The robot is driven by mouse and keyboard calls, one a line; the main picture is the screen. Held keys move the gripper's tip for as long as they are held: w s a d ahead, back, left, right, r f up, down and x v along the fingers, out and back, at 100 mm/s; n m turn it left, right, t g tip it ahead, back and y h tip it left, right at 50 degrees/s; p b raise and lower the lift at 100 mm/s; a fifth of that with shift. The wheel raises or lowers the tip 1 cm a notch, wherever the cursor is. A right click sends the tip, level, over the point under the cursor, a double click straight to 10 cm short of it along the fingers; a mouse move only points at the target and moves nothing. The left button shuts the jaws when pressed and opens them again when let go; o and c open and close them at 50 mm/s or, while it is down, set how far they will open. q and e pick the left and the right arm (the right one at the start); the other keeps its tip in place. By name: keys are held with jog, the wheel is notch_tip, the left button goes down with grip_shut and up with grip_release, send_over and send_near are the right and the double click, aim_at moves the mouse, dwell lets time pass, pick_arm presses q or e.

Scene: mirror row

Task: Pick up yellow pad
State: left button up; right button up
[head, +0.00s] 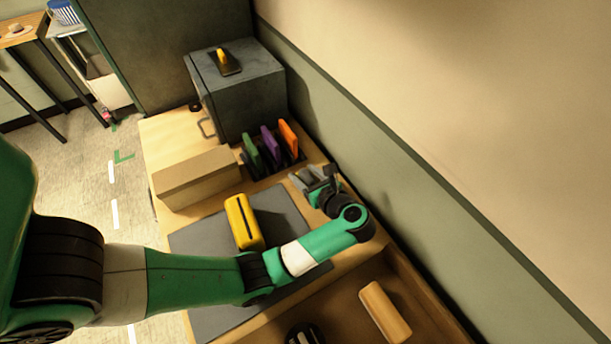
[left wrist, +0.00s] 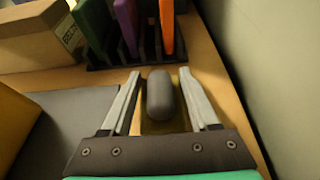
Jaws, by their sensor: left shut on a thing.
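My left gripper (head: 312,178) is at the right side of the table, just in front of the pad rack. In the left wrist view its two fingers (left wrist: 160,78) stand on either side of a thing with a grey rounded part (left wrist: 160,96) and a dull-yellow part around it. It is shut on this thing; I cannot tell whether it is the yellow pad. A yellow block with a dark slot (head: 240,217) stands on the grey mat, left of the gripper. The rack (head: 260,172) holds a green pad (head: 250,147), a purple pad (head: 270,143) and an orange pad (head: 288,136).
A cardboard box (head: 197,178) stands left of the rack. Behind is a grey cabinet (head: 245,90) with a small yellow-and-black item (head: 224,62) on top. The wall (head: 390,190) is close on the right. A wooden tray (head: 345,300) in front holds a tan block (head: 384,310).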

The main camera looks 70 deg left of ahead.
aim_at(303, 172)
pick_arm(q)
jog(key=shift+r, duration=0.45)
jog(key=r, duration=0.2)
jog(key=p, duration=0.1)
jog(key=shift+s+r, duration=0.25)
jog(key=shift+r, duration=0.15)
jog(key=s+d+r+p, duration=0.2)
jog(key=s+r, duration=0.7)
jog(key=s, duration=0.4)
jog(key=shift+s, duration=0.2)
